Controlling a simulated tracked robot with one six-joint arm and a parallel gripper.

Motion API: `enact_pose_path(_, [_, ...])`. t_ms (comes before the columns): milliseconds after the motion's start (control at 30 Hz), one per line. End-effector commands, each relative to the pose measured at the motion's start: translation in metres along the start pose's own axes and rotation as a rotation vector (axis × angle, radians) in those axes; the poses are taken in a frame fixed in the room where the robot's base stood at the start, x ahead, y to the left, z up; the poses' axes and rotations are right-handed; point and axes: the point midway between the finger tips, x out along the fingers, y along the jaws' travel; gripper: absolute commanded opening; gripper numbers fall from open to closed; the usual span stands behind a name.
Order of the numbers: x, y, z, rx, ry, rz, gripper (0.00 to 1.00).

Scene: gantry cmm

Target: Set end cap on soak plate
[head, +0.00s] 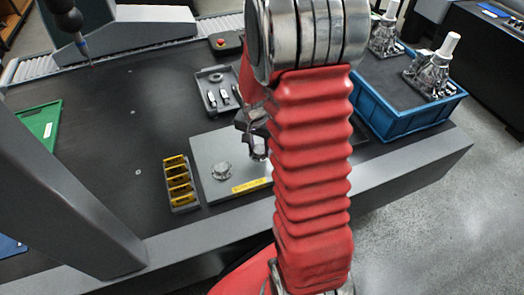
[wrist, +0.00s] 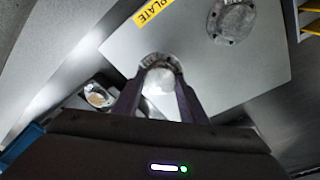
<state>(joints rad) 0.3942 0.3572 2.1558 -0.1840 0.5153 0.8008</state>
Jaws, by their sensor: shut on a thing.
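The soak plate (head: 206,151) is a flat light-grey plate with a yellow label on the dark table; it also fills much of the wrist view (wrist: 205,75). A round metal cap (head: 222,171) lies on the plate, left of my gripper; the wrist view shows it near the top (wrist: 232,20). My gripper (wrist: 160,82) is shut on a metal end cap (wrist: 158,77), with its rounded rim showing between the fingers. In the head view my gripper (head: 256,148) is over the plate's right part, partly hidden by my red arm. Contact between the held cap and plate cannot be told.
A grey tray (head: 208,99) with small parts lies behind the plate. A yellow-slotted rack (head: 181,184) stands left of it. A blue crate (head: 410,124) with metal castings stands at the right. A probe (head: 84,46) hangs at upper left. The table's left middle is clear.

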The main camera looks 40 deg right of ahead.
Motion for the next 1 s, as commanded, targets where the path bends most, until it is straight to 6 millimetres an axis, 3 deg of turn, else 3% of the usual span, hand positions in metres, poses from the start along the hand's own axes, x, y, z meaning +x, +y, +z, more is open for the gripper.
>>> enact_pose_path(300, [0.032,0.000,0.005,0.000,-0.002,0.001,0.10])
enact_pose_path(733, [0.037,0.000,0.006,0.000,-0.001,0.000,0.10])
enact_pose_path(767, [0.037,0.000,0.006,0.000,-0.001,0.000,0.40])
enact_pose_path(1000, [0.037,0.000,0.006,0.000,-0.001,0.000,0.57])
